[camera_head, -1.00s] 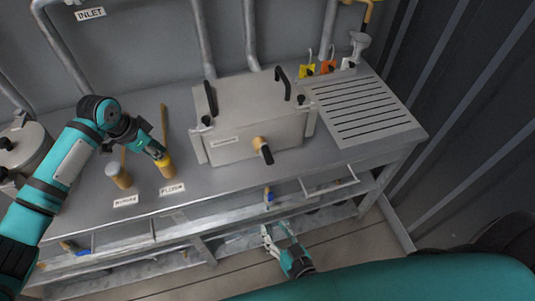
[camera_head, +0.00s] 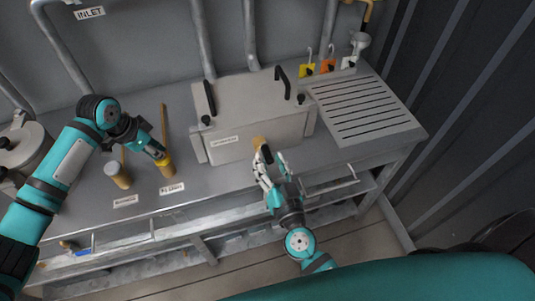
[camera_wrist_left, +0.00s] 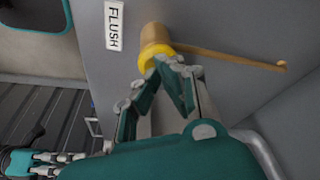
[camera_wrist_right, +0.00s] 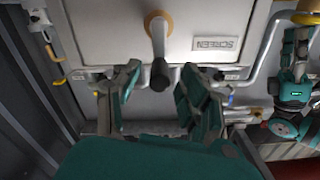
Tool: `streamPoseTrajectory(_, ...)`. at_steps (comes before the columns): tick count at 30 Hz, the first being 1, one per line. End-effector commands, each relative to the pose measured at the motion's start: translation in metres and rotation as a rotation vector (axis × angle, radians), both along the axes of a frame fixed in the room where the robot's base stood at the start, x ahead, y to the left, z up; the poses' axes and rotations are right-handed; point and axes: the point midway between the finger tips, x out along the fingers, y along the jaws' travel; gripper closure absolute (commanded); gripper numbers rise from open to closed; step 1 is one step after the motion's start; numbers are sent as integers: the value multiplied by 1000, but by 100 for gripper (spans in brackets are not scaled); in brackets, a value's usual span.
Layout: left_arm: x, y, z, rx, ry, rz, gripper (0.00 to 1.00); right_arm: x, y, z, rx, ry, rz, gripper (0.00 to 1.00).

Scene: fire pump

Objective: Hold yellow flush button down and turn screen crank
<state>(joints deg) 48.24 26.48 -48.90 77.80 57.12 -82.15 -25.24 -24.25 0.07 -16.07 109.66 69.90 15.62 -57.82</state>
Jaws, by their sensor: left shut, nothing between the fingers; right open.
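The yellow flush button (camera_head: 163,159) tops a tan post above the FLUSH label. It also shows in the left wrist view (camera_wrist_left: 154,54). My left gripper (camera_head: 159,155) is shut, with its fingertips at the button's top; whether it is pressed down I cannot tell. In the head view the fingers partly hide the crank.
A grey-topped button post (camera_head: 116,174) stands left of the flush button. A slotted drain plate (camera_head: 362,108) lies right of the box. A drawer handle (camera_head: 331,184) juts from the bench front.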

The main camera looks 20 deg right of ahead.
Motion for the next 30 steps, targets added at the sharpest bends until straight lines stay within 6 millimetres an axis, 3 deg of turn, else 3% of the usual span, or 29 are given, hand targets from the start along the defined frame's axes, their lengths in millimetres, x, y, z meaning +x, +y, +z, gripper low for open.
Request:
streamPoseTrajectory(6,-1,0,-2,1,3,0,100,22,0,0,0,0,0,57)
streamPoseTrajectory(16,-1,0,-2,2,3,-1,100,24,0,-1,-1,1,0,57)
streamPoseTrajectory(26,-1,0,-2,2,3,-1,100,24,0,-1,-1,1,0,100)
streamPoseTrajectory(30,-1,0,-2,2,3,-1,100,24,0,-1,-1,1,0,100)
